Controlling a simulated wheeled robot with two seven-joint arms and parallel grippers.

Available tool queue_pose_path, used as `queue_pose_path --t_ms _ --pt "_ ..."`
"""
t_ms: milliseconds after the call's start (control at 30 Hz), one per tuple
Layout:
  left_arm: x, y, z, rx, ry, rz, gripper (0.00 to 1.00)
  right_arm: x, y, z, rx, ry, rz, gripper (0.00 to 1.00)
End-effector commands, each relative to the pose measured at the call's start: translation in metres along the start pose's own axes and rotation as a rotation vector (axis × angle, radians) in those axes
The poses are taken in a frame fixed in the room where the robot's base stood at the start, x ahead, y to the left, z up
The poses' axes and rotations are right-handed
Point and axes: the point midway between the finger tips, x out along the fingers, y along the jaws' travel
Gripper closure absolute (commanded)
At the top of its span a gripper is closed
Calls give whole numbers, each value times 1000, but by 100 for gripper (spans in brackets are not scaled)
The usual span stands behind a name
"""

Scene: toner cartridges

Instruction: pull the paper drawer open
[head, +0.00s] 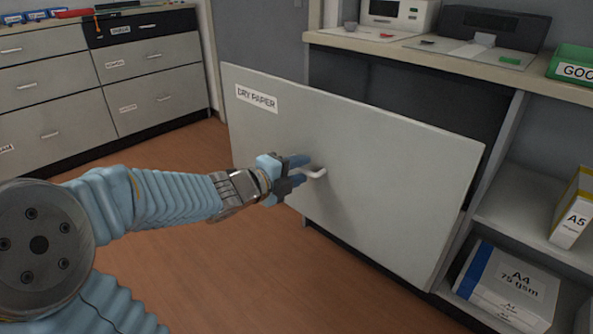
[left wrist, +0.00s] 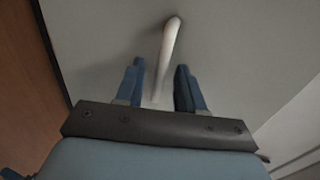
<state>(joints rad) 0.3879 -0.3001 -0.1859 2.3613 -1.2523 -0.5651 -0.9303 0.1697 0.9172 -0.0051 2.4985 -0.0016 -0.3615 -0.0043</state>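The paper drawer's light grey front (head: 370,165) bears a "DRY PAPER" label (head: 257,98). It stands out from the cabinet, with a dark gap showing behind its top edge. A white bar handle (head: 317,173) sits near the middle of the front. My left gripper (head: 300,170) is at the handle with its blue fingers apart. In the left wrist view, the handle (left wrist: 170,50) lies between the two open fingers (left wrist: 159,85), with space on both sides. Whether a finger touches it I cannot tell. My right gripper is not in view.
A counter (head: 450,72) above the drawer carries office machines and a green box (head: 574,65). Open shelves at the right hold an A4 paper pack (head: 510,285) and an A5 pack (head: 574,215). Another drawer cabinet (head: 45,95) stands at left. Brown floor (head: 185,180) before the drawer is clear.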

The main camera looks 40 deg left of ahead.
Motion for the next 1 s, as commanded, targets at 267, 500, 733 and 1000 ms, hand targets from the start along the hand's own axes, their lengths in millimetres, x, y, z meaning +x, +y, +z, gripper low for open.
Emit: queue_pose_path --t_ms 267,500,733,1000 --pt "-29 -4 0 1 -4 -3 62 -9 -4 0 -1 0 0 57" --pt "-90 -5 0 0 -4 -4 62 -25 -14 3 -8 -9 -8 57" --pt "-129 -2 1 0 -3 -2 62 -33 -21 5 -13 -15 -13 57" --pt "-138 0 0 -1 0 0 62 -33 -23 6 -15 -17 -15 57"
